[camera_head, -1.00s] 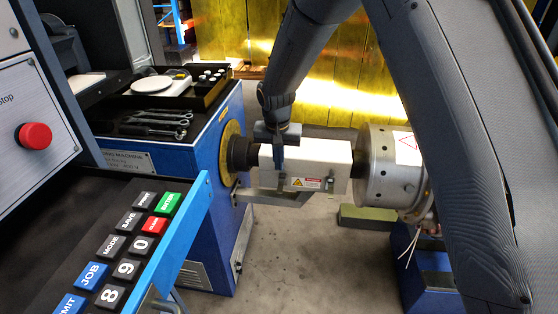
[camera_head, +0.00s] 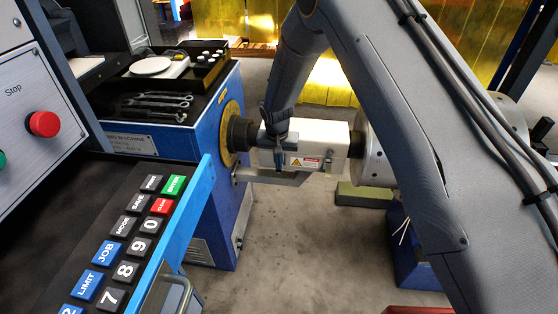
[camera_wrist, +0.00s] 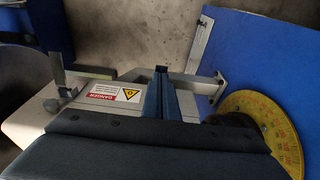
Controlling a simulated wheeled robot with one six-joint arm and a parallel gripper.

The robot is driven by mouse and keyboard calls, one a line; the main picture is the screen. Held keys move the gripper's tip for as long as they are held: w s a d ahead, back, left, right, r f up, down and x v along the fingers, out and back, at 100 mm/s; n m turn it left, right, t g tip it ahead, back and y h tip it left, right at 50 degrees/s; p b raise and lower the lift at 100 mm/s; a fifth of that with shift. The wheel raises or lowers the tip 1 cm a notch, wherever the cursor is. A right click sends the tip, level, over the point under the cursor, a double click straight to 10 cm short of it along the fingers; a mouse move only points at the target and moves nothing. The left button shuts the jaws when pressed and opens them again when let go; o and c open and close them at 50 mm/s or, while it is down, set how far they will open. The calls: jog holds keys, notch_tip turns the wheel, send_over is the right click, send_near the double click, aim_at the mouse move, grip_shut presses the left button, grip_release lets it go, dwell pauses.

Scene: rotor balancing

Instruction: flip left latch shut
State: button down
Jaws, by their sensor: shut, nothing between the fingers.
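A white guard cover (camera_head: 325,139) with a red-and-yellow danger label (camera_head: 304,162) sits over the shaft; the label also shows in the wrist view (camera_wrist: 115,93). My gripper (camera_head: 279,160) is shut and empty, pointing down at the front face of the cover, left of the label. Its fingertips show in the wrist view (camera_wrist: 162,75), extending past the cover's edge. The left latch is not clearly visible; my gripper covers that area. The right latch (camera_head: 328,167) is a small metal piece on the cover's front, and it sticks out in the wrist view (camera_wrist: 60,78).
A yellow graduated dial (camera_head: 231,128) and the blue machine body (camera_head: 215,190) stand left of the cover. A metal bracket (camera_head: 270,177) runs under it. A tool tray (camera_head: 160,105) lies on the machine. A control panel with keys (camera_head: 115,250) fills the lower left. Floor in front is open.

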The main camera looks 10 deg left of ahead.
aim_at(279, 172)
jog(key=shift+s+f+b, duration=0.15)
jog(key=shift+f+b, duration=0.15)
jog(key=shift+b, duration=0.05)
jog(key=f+b, duration=0.2)
jog(key=shift+s+f, duration=0.35)
jog(key=shift+s, duration=0.05)
notch_tip(279, 172, down, 3)
jog(key=b, duration=0.3)
jog(key=shift+w+r, duration=0.1)
jog(key=shift+r, duration=0.15)
jog(key=shift+r+p, duration=0.4)
jog(key=shift+r, duration=0.35)
